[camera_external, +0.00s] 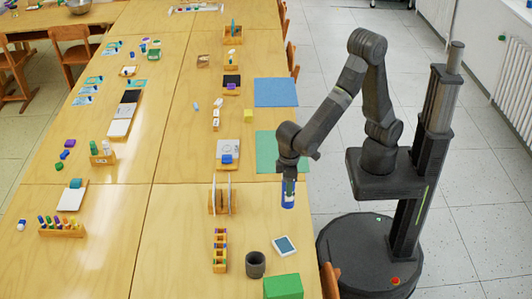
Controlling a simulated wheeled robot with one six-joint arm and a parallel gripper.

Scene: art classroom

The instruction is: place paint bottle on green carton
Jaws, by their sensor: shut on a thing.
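My gripper (289,181) points down near the right edge of the table and is shut on a blue paint bottle (288,200) with a pale band. The bottle hangs upright below the fingers. I cannot tell how far it is above the table. The green carton (283,287) stands on the table at the near right corner, cut slightly by the bottom of the view. It is nearer the camera than the bottle and apart from it, with nothing on its top.
A dark cup (255,264) and a blue-and-white pad (285,246) lie between the bottle and the carton. A wooden rack (220,250) and an upright plate holder (220,197) stand to the left. A green mat (267,152) lies behind. A chair (330,281) touches the right edge.

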